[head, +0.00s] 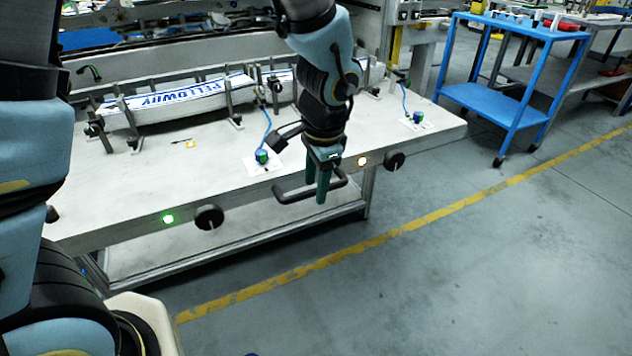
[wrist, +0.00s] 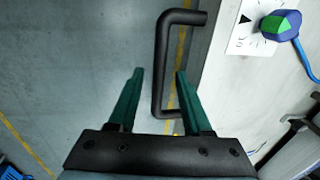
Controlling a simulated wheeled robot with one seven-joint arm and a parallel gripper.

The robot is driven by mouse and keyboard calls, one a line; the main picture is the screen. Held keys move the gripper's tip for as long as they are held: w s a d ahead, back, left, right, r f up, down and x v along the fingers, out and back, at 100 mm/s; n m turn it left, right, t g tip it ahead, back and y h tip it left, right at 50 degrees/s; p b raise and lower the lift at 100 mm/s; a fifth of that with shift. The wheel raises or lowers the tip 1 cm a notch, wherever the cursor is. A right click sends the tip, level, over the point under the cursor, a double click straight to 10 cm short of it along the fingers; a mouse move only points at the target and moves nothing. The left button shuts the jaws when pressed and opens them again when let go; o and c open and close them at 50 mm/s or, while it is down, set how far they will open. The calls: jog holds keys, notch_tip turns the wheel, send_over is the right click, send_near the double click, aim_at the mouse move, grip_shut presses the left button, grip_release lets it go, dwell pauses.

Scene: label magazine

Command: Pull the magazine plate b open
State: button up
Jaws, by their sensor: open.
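A black U-shaped handle (head: 290,197) juts from the front edge of the pale grey bench, which I take for magazine plate b; I can read no "b" marking. The handle also shows in the wrist view (wrist: 161,70), its long bar running up the picture. My gripper (head: 317,190) has two green fingers pointing down at the handle. In the wrist view the gripper (wrist: 160,74) is open, with the bar between its fingertips and a gap on either side. I see no grip on the bar. The fingers hide part of the handle in the head view.
The bench top (head: 120,185) carries blue-and-white lettered rolls (head: 180,93) between metal posts. A green-and-blue knob (head: 262,156) sits behind the handle. Black round knobs (head: 209,217) and lights line the front edge. A blue cart (head: 515,85) stands right. The floor in front is clear.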

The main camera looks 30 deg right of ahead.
notch_tip(320, 180, up, 11)
jog(key=s, duration=0.2)
jog(key=shift+a+f+p, duration=0.15)
jog(key=shift+f+p, duration=0.05)
jog(key=shift+p, duration=0.15)
jog(key=shift+w, duration=0.1)
jog(key=w+a+r+n+p, duration=0.25)
jog(key=w+a+n, duration=0.25)
jog(key=w+a, duration=0.4)
jog(key=w+a+r+n+p, duration=0.1)
jog(key=a+n, duration=0.5)
jog(key=a, duration=0.6)
jog(key=w+a+r+n+p, duration=0.1)
jog(key=a+n+p, duration=0.4)
jog(key=a, duration=0.7)
jog(key=shift+w+a+n+g, duration=0.35)
jog(key=shift+w+n, duration=0.5)
jog(key=shift+n, duration=0.25)
jog(key=shift+c, duration=0.2)
